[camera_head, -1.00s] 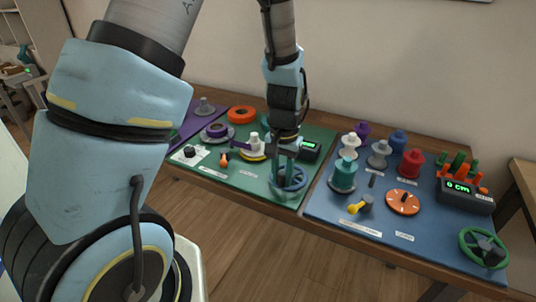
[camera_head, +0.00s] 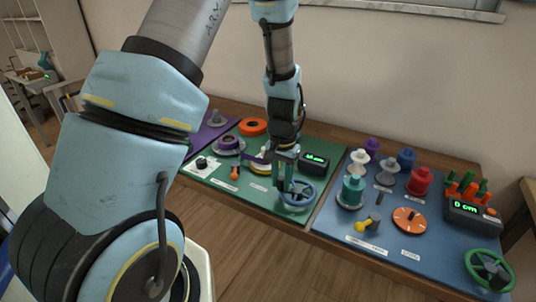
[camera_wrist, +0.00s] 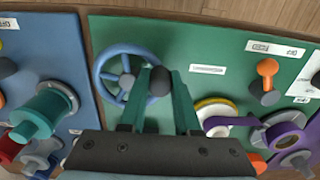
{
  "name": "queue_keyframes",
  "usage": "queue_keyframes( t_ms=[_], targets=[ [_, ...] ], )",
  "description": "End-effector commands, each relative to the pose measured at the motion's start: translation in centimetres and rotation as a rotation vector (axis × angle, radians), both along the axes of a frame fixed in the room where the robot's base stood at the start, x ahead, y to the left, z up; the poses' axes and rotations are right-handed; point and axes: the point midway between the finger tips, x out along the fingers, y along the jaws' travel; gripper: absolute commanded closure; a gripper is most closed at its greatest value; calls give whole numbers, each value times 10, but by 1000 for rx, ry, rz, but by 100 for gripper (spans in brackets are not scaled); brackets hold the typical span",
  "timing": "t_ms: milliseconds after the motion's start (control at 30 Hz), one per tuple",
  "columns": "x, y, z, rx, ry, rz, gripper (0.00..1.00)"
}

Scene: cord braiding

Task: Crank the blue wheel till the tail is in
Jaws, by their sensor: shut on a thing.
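The blue wheel (camera_head: 297,201) is mounted near the front right of the green board (camera_head: 253,200). In the wrist view the wheel (camera_wrist: 108,78) shows its spokes and a grey hub. My gripper (camera_head: 286,184) points down at the wheel's left part. In the wrist view my gripper's two teal fingers (camera_wrist: 160,84) are closed around the wheel's dark knob (camera_wrist: 159,76). A purple band (camera_wrist: 230,121) runs from a purple roll (camera_wrist: 285,138) to a white and yellow drum (camera_wrist: 214,108). The band's far end is hard to make out.
On the green board, an orange-handled lever (camera_wrist: 267,72) and a box with a green display (camera_head: 315,162) stand near the wheel. The blue board (camera_head: 335,222) at right holds several spools, an orange dial (camera_head: 409,220) and a green wheel (camera_head: 488,270).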

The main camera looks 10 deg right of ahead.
Motion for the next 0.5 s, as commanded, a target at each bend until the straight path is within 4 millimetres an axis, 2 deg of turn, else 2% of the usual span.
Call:
queue_keyframes(
  t_ms=[33, 233, 500],
  targets=[
    [8, -3, 0, -3, -5, 2, 100],
    [27, -19, 0, -3, -5, 0, 100],
    [35, -52, 0, -3, -5, -2, 100]
  ],
)
